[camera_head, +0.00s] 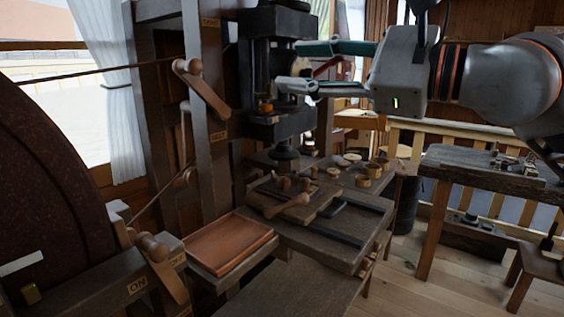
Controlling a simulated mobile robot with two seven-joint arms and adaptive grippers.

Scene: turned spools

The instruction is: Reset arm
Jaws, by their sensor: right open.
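My right gripper (293,67) is at the upper middle, and its arm comes in from the right. Its two fingers point left and are spread wide apart, with nothing held between them. The fingertips appear close to the dark press column (272,70) in the picture; I cannot tell whether they touch it. My left gripper is not in view.
Below stands a wooden workbench (330,240) with several small turned wooden pieces (372,170) and a handled board. A reddish-brown tray (228,243) is at its left. Wooden levers (203,92) stick out at left. A side table (480,166) stands right.

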